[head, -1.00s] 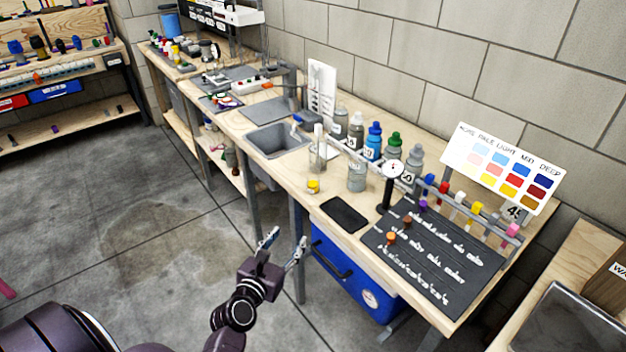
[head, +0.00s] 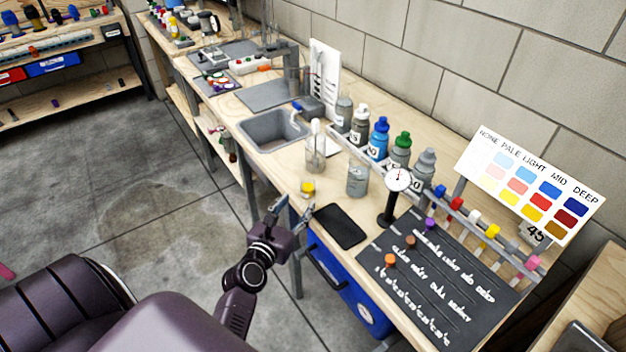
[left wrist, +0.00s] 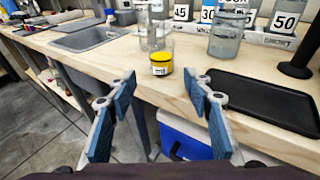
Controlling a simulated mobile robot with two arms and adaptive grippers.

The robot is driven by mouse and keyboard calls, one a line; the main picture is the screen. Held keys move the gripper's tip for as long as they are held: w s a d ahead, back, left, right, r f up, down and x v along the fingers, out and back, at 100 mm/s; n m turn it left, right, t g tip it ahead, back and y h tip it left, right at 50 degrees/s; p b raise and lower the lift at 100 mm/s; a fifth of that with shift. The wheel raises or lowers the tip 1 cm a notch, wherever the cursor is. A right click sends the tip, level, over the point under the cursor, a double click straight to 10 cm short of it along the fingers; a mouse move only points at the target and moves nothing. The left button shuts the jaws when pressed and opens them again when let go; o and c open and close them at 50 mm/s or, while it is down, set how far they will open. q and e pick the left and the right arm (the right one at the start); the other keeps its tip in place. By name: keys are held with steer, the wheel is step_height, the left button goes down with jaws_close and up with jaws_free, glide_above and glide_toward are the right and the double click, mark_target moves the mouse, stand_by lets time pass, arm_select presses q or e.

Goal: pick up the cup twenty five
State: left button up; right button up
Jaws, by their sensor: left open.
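A small clear cup with yellow contents and a small label (head: 308,188) stands upright at the front edge of the wooden bench. It also shows in the left wrist view (left wrist: 161,64), straight ahead between my fingers; I cannot read its label for certain. My left gripper (head: 294,208) is open and empty, just short of the bench edge and in front of the cup, not touching it. In the left wrist view its two blue-padded fingers (left wrist: 160,92) are spread, with the cup beyond their tips. My right gripper is not in view.
A black tray (head: 341,226) lies right along the edge. A sink (head: 272,131) is to the left. A blue cooler (head: 345,290) sits below.

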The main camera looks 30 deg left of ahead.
mark_target(305, 193)
arm_select(q)
steer(key=shift+r+x, duration=0.2)
steer(key=shift+x, duration=0.9)
steer(key=x, duration=0.5)
steer(key=shift+w+r+p, duration=0.2)
steer(key=shift+r+p, duration=0.05)
steer(key=shift+p, duration=0.15)
steer(key=c, duration=1.3)
